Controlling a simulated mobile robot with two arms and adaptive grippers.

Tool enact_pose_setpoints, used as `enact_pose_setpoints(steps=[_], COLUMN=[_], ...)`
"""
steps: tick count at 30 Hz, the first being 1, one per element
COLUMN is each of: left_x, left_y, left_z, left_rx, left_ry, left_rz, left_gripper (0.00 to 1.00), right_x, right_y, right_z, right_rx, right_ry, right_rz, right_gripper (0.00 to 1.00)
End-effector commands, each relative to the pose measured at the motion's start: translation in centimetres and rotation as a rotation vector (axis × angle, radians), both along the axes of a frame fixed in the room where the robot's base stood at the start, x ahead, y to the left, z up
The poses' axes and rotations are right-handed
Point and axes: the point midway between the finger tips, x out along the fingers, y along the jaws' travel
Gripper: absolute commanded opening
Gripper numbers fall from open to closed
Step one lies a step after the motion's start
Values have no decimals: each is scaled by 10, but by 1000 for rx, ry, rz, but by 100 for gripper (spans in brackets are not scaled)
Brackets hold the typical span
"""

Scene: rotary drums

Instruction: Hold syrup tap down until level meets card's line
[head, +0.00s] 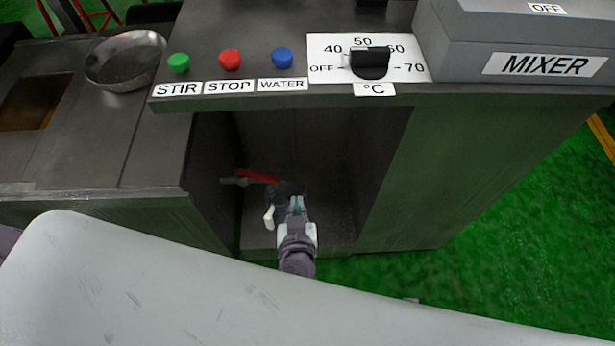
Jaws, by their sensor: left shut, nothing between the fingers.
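A tap with a red lever (257,176) and a pale grey spout or stem (234,181) sits inside the dark recess under the control panel. My left gripper (284,191) reaches into this recess, its fingers dark and hard to make out. It is shut with nothing held. Its tips are right beside the right end of the red lever; I cannot tell whether they touch it. No syrup level and no card with a line can be made out. My right gripper is not in view.
Above the recess, the panel carries green STIR (179,62), red STOP (230,59) and blue WATER (282,57) buttons and a black temperature knob (370,64). A grey MIXER box (520,45) stands at right. A metal bowl (122,62) is on the left counter.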

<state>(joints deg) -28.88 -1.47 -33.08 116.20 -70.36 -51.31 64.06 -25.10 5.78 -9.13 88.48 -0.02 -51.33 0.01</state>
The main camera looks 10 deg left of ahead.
Motion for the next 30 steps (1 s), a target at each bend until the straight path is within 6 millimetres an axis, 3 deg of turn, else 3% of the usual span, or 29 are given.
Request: enact_pose_setpoints(steps=[8,14,26,30], left_x=[1,17,90,82], left_y=[0,5,27,24], left_z=[-1,-8,-46,-70], left_rx=[1,3,5,4], left_ry=[1,-1,0,5], left_rz=[0,0,1,-1], left_gripper=[0,0,0,0], right_x=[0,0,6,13], right_y=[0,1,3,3], right_z=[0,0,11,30], right_rx=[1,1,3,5], right_ry=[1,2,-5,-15], right_rz=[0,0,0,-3], right_gripper=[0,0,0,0])
